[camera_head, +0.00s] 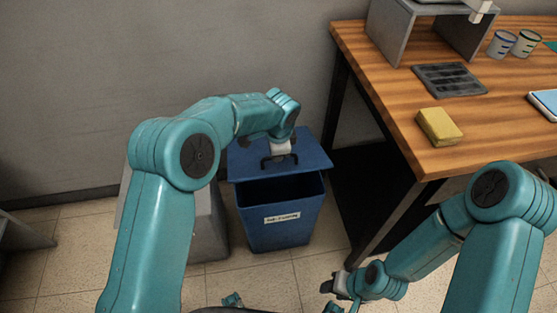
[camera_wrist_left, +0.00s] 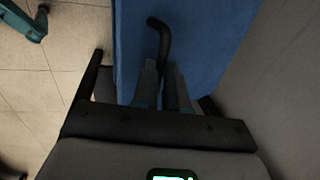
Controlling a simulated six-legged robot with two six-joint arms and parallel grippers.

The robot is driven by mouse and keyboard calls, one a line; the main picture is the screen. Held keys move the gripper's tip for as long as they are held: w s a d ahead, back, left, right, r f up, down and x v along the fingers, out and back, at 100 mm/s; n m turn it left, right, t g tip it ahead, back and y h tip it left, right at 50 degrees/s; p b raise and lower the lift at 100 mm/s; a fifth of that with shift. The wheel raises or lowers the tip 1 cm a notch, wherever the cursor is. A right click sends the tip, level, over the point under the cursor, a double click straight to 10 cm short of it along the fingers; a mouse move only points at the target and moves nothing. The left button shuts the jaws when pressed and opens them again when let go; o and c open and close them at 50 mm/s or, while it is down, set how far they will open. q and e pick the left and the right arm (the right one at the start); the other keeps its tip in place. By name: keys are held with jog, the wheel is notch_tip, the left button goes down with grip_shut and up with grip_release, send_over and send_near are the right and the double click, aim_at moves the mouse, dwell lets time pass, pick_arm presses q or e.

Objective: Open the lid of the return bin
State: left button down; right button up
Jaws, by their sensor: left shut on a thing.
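The blue return bin (camera_head: 280,228), with a white label on its front, stands on the floor left of the wooden table. Its flat blue lid (camera_head: 314,160) is raised at the front, and the dark inside shows below its front edge. A black handle (camera_head: 266,162) sits on the lid. My left gripper (camera_head: 281,152) is shut on the handle from above. In the left wrist view the gripper fingers (camera_wrist_left: 163,88) close around the dark bent handle (camera_wrist_left: 163,35) over the blue lid (camera_wrist_left: 205,30). My right gripper (camera_head: 336,286) hangs low at the lower middle, away from the bin; its jaws are unclear.
A grey block (camera_head: 208,225) stands close on the bin's left. The wooden table (camera_head: 450,168) is at the right, carrying a yellow sponge (camera_head: 439,126), a dark grille (camera_head: 448,79) and cups (camera_head: 502,43). The grey wall (camera_head: 200,50) is behind. Tiled floor is clear in front of the bin.

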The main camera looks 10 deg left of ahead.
pick_arm(q)
jog(key=w+a+r+p, duration=0.1)
jog(key=w+r+p, duration=0.3)
jog(key=shift+w+a+r, duration=0.2)
jog(key=shift+w+a, duration=0.2)
pick_arm(e)
notch_tip(320, 180, up, 6)
jog(key=shift+f, duration=0.25)
pick_arm(q)
jog(key=c, duration=1.4)
grip_release()
jog(key=shift+f, duration=0.1)
jog(key=shift+o, duration=1.2)
jog(key=shift+w+f, duration=0.25)
jog(key=shift+w, duration=0.05)
jog(key=shift+s+r, duration=0.15)
jog(key=shift+r, duration=0.15)
pick_arm(e)
jog(key=shift+w, duration=0.15)
pick_arm(q)
jog(key=shift+d, duration=0.1)
